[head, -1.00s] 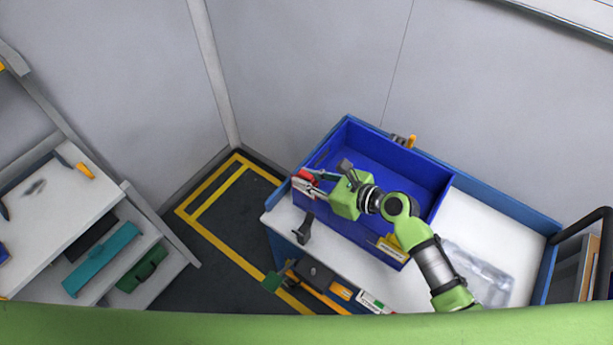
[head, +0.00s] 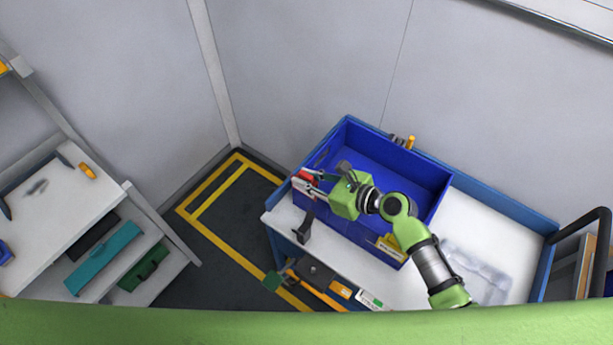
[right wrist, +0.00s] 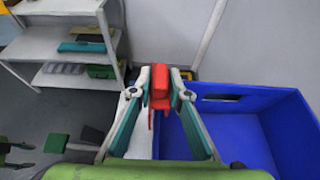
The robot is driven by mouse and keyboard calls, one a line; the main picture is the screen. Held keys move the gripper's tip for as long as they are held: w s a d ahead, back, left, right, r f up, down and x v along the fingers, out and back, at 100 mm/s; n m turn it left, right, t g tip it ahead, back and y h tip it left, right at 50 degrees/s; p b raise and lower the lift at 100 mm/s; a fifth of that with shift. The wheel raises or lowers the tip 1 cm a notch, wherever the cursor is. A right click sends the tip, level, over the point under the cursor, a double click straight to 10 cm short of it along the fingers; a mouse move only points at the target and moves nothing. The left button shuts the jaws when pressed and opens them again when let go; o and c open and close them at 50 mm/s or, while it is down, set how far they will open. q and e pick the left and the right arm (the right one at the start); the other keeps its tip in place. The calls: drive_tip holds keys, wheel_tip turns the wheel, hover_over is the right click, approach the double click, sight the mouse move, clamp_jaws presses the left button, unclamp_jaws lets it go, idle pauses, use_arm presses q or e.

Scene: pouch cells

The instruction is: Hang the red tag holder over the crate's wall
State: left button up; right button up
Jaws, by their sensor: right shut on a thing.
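The red tag holder (head: 304,177) is between the fingertips of my right gripper (head: 307,181), at the left end of the blue crate (head: 410,219). In the right wrist view the holder (right wrist: 160,85) is a red block with thin prongs pointing down. My right gripper (right wrist: 160,92) is shut on it. The holder is close to the top of the crate's left wall (right wrist: 176,135). I cannot tell whether its prongs straddle or touch the wall. My left gripper is not in view.
The crate stands on a white-topped blue bench (head: 512,214) and looks empty inside. A black object (head: 304,229) sits at the bench's left front. A clear tray (head: 478,272) lies to the right. White shelves (head: 75,200) with tools and cases stand at far left.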

drive_tip(key=shift+p, duration=0.3)
idle(0.5)
drive_tip(key=shift+f+b, duration=1.2)
drive_tip(key=shift+f, duration=0.7)
drive_tip(key=o, duration=1)
drive_tip(key=shift+d, duration=0.1)
drive_tip(key=v, duration=1.2)
drive_tip(key=shift+s, duration=0.1)
drive_tip(key=shift+f, duration=0.1)
